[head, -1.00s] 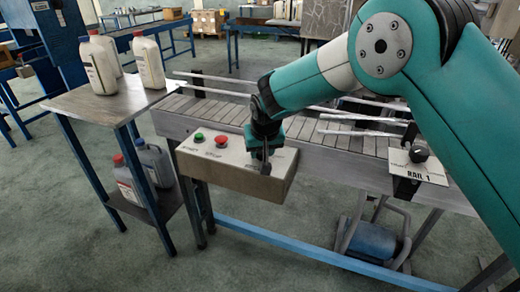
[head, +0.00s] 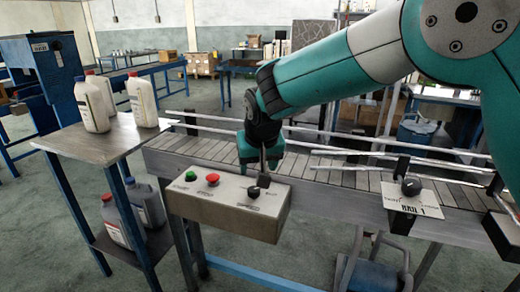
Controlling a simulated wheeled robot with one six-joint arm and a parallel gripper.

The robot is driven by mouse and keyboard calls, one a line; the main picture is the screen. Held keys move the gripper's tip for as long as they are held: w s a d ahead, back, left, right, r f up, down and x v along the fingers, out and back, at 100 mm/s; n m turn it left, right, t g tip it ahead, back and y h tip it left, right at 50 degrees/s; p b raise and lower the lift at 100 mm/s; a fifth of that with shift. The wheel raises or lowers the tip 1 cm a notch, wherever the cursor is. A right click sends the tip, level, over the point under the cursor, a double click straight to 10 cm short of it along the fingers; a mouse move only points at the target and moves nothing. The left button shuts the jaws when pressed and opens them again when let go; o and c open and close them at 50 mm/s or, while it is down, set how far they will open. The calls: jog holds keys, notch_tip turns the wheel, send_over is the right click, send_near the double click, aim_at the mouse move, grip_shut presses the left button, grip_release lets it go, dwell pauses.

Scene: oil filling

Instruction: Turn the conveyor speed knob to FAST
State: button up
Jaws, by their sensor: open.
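The control box (head: 225,212) is mounted on the conveyor's near side. It carries a green button (head: 190,176), a red button (head: 213,179) and a black knob (head: 254,191) at its right end. The lettering around the knob is too small to read. My gripper (head: 262,180) is open, pointing down just above and behind the knob. It looks close to the knob, but I cannot tell if they touch. My arm comes in from the upper right. Another black knob (head: 411,185) sits on the RAIL 1 plate (head: 414,204) farther right.
The slatted conveyor (head: 335,178) with pale guide rails runs behind the box. A side table (head: 95,147) at left holds several white jugs (head: 143,98); more containers stand on its lower shelf. The floor in front is open.

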jog(key=v, duration=0.6)
jog(key=shift+r, duration=0.35)
jog(key=shift+s, duration=0.1)
jog(key=s+d+n+g+y, duration=0.1)
jog(key=s+d, duration=0.4)
jog(key=s, duration=0.5)
jog(key=s+d+n+g+y, duration=0.1)
jog(key=s+d+n+g, duration=0.1)
jog(key=s+d, duration=0.3)
jog(key=s+d+n+g+y+p, duration=0.1)
jog(key=s+d, duration=0.4)
jog(key=s, duration=0.9)
jog(key=shift+s+r, duration=0.2)
jog(key=shift+s, duration=0.1)
